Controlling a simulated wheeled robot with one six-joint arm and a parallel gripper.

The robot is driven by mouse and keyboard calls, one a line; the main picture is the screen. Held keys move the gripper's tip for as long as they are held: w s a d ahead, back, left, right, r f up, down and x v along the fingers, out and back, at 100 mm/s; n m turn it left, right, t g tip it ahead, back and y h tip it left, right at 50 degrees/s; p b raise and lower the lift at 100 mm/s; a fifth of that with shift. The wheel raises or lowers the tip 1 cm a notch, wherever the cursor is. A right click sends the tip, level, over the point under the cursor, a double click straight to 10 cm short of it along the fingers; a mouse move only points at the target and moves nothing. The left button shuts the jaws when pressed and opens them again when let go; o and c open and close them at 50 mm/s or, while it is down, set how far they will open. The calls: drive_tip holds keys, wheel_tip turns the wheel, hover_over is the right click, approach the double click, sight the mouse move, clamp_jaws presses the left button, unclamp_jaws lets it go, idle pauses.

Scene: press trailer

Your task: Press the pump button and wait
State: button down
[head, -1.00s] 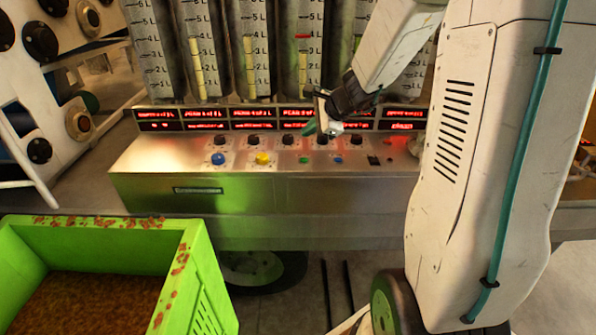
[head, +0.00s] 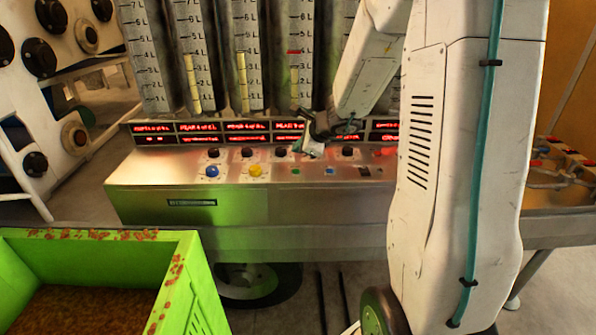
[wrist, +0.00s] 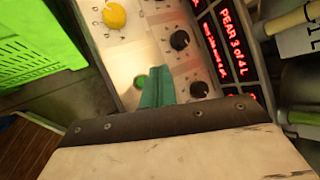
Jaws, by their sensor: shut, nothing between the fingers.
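A metal control panel (head: 140,172) carries a row of buttons under a row of black knobs. The buttons include a blue one (head: 211,171), a yellow one (head: 255,170) and a small green one (head: 296,171). I cannot read which is the pump button. My gripper (head: 299,147) is shut and empty, just above the panel near the knob over the green button. In the wrist view my teal fingertips (wrist: 155,87) lie beside the green button (wrist: 140,81) and partly cover its surroundings. The yellow button (wrist: 114,15) and black knobs (wrist: 180,40) show too. I cannot tell any contact.
Red displays (head: 246,126) line the panel's back; one in the wrist view (wrist: 232,28) reads "PEAR 3 of 4 L". Graduated tubes (head: 243,30) stand behind, one with a red mark near 4 L. A green crate (head: 190,265) stands at front left.

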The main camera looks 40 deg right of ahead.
drive_tip(key=shift+f, duration=2.6)
drive_tip(key=shift+w+f, duration=0.1)
drive_tip(key=shift+f, duration=0.3)
drive_tip(key=shift+f, duration=0.35)
idle(0.5)
drive_tip(key=shift+r, duration=0.8)
drive_tip(key=shift+r, duration=2.5)
